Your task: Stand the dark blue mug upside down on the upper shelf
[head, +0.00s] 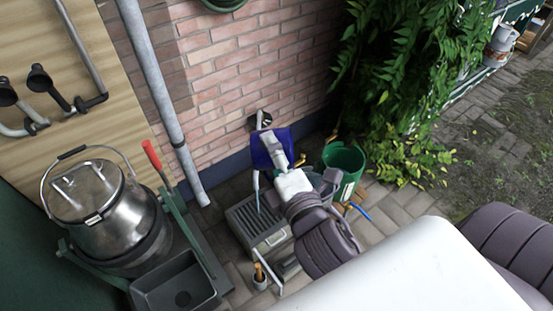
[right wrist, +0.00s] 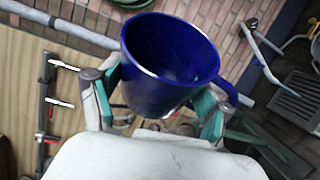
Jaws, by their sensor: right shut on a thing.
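The dark blue mug (head: 264,150) is held off the ground in front of the brick wall, and it also shows large in the right wrist view (right wrist: 168,75). My right gripper (right wrist: 160,88) is shut on it, with teal fingers against opposite sides of its body. The mug's open mouth shows at the top of the right wrist view, and its handle (right wrist: 230,92) sticks out to the right. In the head view, my right gripper and wrist cover part of the mug. I cannot make out an upper shelf in either view. My left gripper is not in view.
A steel churn (head: 118,232) stands at the left beside a dark basin (head: 176,290). A grey grated box (head: 247,218) is on the paving below my right wrist. A green bucket (head: 344,163) stands near the bush (head: 395,85). A downpipe (head: 160,85) runs along the wall.

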